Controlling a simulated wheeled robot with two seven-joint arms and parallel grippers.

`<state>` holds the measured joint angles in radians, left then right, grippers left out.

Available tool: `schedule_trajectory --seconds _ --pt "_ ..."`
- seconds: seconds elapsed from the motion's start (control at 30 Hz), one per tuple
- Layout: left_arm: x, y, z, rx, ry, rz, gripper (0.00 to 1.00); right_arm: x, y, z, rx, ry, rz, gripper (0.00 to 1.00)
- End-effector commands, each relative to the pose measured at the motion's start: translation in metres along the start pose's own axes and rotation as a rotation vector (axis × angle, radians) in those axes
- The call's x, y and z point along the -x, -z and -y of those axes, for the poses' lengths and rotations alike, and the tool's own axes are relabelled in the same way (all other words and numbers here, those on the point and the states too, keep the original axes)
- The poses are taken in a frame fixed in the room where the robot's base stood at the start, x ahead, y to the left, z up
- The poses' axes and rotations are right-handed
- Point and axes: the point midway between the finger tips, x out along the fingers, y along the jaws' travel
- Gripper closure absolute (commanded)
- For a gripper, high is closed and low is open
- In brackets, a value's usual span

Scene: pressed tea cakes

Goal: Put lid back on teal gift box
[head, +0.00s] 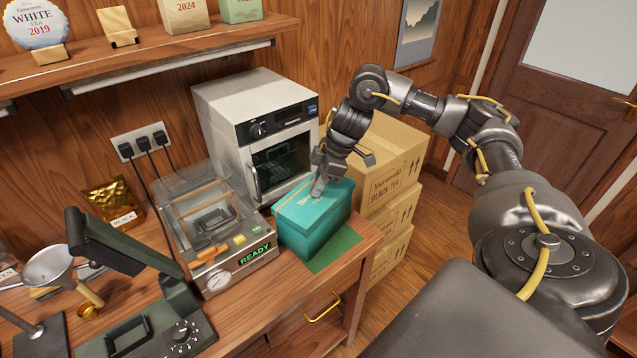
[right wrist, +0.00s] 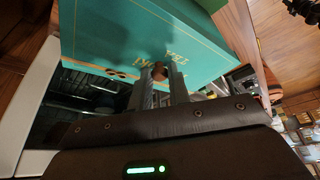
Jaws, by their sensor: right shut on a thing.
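The teal gift box (head: 312,240) stands upright near the right end of the wooden table. Its teal lid (head: 296,207), with gold trim, is at the top of the box. I cannot tell whether a thin gap is left between them. My right gripper (head: 319,191) is above the lid, pointing down, shut on the lid's small brown knob. In the right wrist view the knob (right wrist: 158,73) sits between the fingertips, against the lid's top face (right wrist: 120,40) with gold lettering. My left gripper is not in view.
A green mat (head: 338,250) lies by the box. A clear-covered machine (head: 215,270) reading READY stands close on the left, a white oven (head: 225,108) behind. Stacked cartons (head: 402,150) stand beyond the table's right edge. A wooden shelf (head: 160,42) hangs above.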

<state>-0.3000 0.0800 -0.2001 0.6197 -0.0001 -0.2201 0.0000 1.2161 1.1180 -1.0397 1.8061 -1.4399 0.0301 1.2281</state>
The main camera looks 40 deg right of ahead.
Motion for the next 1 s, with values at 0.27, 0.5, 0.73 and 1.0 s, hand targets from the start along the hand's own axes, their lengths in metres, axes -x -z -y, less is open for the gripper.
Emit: schedule_trajectory --seconds 0.27,0.5,0.73,1.0 --pt "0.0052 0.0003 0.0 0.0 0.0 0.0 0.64 0.0009 -0.0001 0.0001 0.0 0.0 0.0 1.0" --pt "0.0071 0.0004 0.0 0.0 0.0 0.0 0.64 -0.0002 -0.0008 0.0002 0.0 0.0 0.0 1.0" --pt "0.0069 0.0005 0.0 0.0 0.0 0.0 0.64 -0.0003 -0.0008 0.0002 0.0 0.0 0.0 1.0" --pt "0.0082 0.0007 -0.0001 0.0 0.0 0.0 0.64 0.0002 -0.0007 0.0002 0.0 0.0 0.0 1.0"
